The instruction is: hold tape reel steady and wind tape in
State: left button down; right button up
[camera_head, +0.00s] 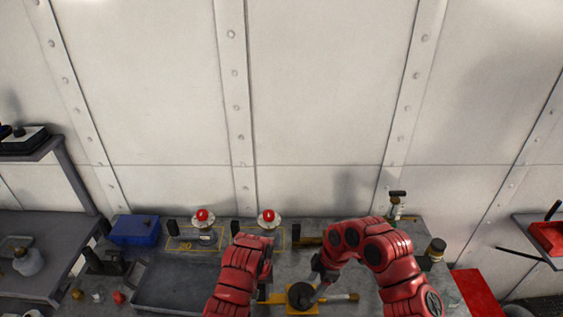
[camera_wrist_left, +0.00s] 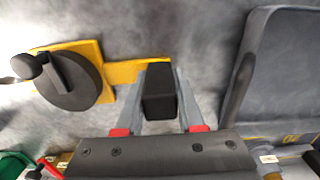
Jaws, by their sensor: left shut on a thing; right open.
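The tape reel has a yellow body and a round black drum (camera_head: 300,296), and lies flat on the workbench. The drum also shows in the left wrist view (camera_wrist_left: 72,84), with a dark crank knob (camera_wrist_left: 24,66) on it. My left gripper (camera_wrist_left: 160,98) is shut on the reel's black handle (camera_wrist_left: 158,82), at the end of a yellow arm. In the head view my left gripper (camera_head: 264,285) is mostly hidden by its own wrist. My right gripper (camera_head: 318,284) is open above the drum's right side; its fingertips are hard to make out. A pale strip with a yellow end (camera_head: 342,297) extends right of the drum.
A grey tray (camera_head: 178,284) lies left of my left arm. Two red-topped buttons (camera_head: 203,216) (camera_head: 268,216) and a blue box (camera_head: 135,230) stand along the back. A dark jar (camera_head: 436,248) stands at right.

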aim_at(304, 301)
jog(key=x, duration=0.8)
jog(key=shift+a+f, duration=0.1)
jog(key=shift+f, duration=0.1)
grip_shut()
jog(key=c, duration=0.6)
grip_release()
grip_shut()
